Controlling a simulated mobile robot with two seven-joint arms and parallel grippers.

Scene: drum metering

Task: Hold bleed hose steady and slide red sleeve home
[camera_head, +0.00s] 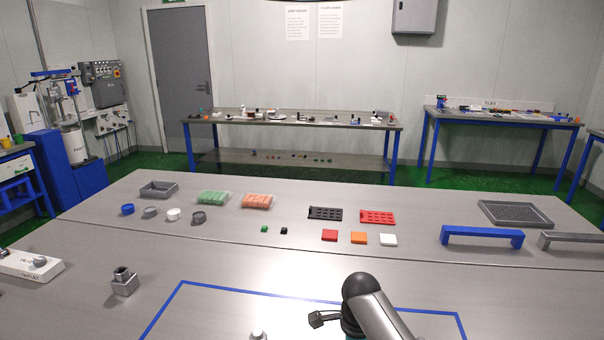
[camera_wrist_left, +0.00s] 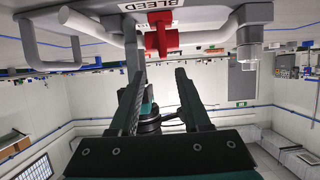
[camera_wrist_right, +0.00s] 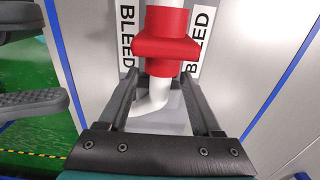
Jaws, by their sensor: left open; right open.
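In the right wrist view, a red sleeve (camera_wrist_right: 165,42) with a wide flange sits around the white bleed hose (camera_wrist_right: 156,96), which bends below it. My right gripper (camera_wrist_right: 160,76) is open, its fingers on either side of the hose, with the sleeve's flange just beyond the tips. In the left wrist view, the red sleeve (camera_wrist_left: 160,38) shows beside an upside-down BLEED label (camera_wrist_left: 150,4). My left gripper (camera_wrist_left: 161,70) is open, with its fingertips below the sleeve in the picture and nothing seen between them. Contact with the hose cannot be told. The head view shows neither gripper's fingers.
BLEED labels (camera_wrist_right: 196,40) flank the hose. A fitting with a clear end (camera_wrist_left: 250,50) stands right of the sleeve in the left wrist view. In the head view, a grey table (camera_head: 230,265) holds trays, caps, coloured blocks and a blue handle (camera_head: 482,233).

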